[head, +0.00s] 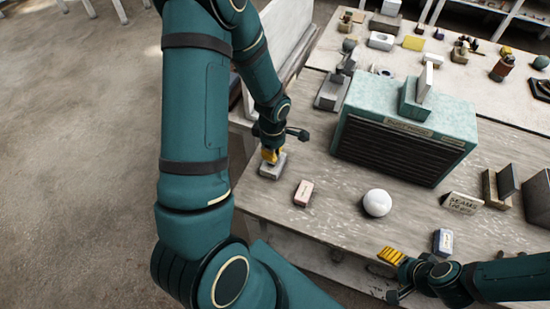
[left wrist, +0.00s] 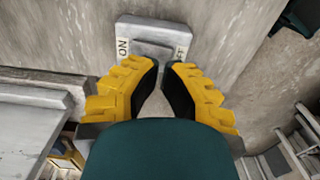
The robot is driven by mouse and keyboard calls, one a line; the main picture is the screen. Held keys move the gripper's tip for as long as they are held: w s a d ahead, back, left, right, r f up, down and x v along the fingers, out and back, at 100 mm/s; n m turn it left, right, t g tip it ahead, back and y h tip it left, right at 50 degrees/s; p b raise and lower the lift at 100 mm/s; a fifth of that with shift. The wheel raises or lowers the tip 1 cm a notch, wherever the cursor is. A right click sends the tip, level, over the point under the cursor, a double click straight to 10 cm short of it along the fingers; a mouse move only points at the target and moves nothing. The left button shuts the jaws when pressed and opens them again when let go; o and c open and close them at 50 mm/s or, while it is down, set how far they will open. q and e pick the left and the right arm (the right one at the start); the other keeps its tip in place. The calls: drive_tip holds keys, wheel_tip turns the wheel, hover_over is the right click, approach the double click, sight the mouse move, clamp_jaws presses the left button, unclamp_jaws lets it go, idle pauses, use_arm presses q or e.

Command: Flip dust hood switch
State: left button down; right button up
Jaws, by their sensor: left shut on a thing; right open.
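The dust hood (head: 405,130) is a teal box with a dark slatted front and a label, standing on the bench. The switch (head: 272,168) is a small light grey box at the bench's left side. In the left wrist view the switch (left wrist: 152,32) shows an ON label at left and a partly hidden OFF label at right, with a raised grey piece between. My left gripper (head: 268,155) is at the switch; in its wrist view the fingertips (left wrist: 164,68) are close together at the raised piece, their contact partly hidden. My right gripper (head: 388,262) is open over the front edge.
A pinkish block (head: 304,192), a white plaster sphere (head: 377,203), a blue-and-white block (head: 443,241) and a lettered sign (head: 461,203) lie on the bench. Dark upright blocks (head: 507,184) stand at right. A second table (head: 470,85) behind holds small items.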

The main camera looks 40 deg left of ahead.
use_arm(q)
drive_tip(key=shift+f+b, duration=1.65)
drive_tip(key=shift+f, duration=0.15)
idle(0.8)
drive_tip(key=shift+r+p, duration=2.4)
drive_tip(key=shift+r, duration=1.15)
